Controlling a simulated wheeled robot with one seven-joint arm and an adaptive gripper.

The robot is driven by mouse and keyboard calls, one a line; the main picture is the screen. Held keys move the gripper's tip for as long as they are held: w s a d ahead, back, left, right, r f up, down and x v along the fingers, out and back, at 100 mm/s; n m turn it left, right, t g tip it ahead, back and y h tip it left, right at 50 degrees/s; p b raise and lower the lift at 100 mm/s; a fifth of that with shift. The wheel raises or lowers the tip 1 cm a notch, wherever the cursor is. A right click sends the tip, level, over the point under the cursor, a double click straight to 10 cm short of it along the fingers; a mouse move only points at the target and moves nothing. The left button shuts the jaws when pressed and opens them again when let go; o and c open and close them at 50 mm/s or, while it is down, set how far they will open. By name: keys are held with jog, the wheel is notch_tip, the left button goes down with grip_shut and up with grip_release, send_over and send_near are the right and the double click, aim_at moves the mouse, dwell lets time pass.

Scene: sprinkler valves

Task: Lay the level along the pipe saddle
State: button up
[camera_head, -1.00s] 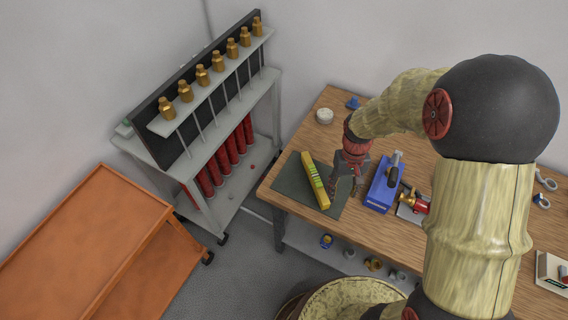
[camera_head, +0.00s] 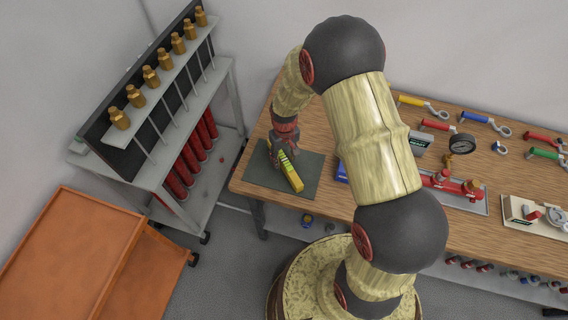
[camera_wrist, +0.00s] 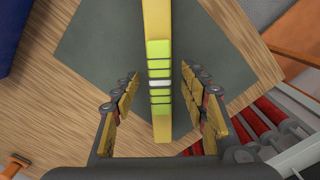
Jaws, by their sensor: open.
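The yellow level (camera_head: 293,177) with green markings lies flat on a dark mat (camera_head: 255,175) at the workbench's left end. It also shows in the wrist view (camera_wrist: 161,120), running up the picture. My gripper (camera_head: 283,157) is over the far part of the level. In the wrist view my open gripper (camera_wrist: 160,88) has its finger pads on either side of the level, with a visible gap on each side. A red pipe assembly (camera_head: 445,184) sits on a grey plate to the right on the bench; I cannot tell whether this is the pipe saddle.
A blue object (camera_head: 341,172) is mostly hidden behind my arm. Several coloured-handled tools (camera_head: 485,122) and a gauge (camera_head: 462,144) lie along the bench's back. A rack with brass sprinkler heads (camera_head: 151,76) and an orange cart (camera_head: 75,255) stand left.

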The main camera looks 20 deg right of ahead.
notch_tip(320, 180, down, 2)
jog(key=shift+f, duration=0.1)
jog(key=shift+c, duration=0.3)
grip_shut()
dwell(0.5)
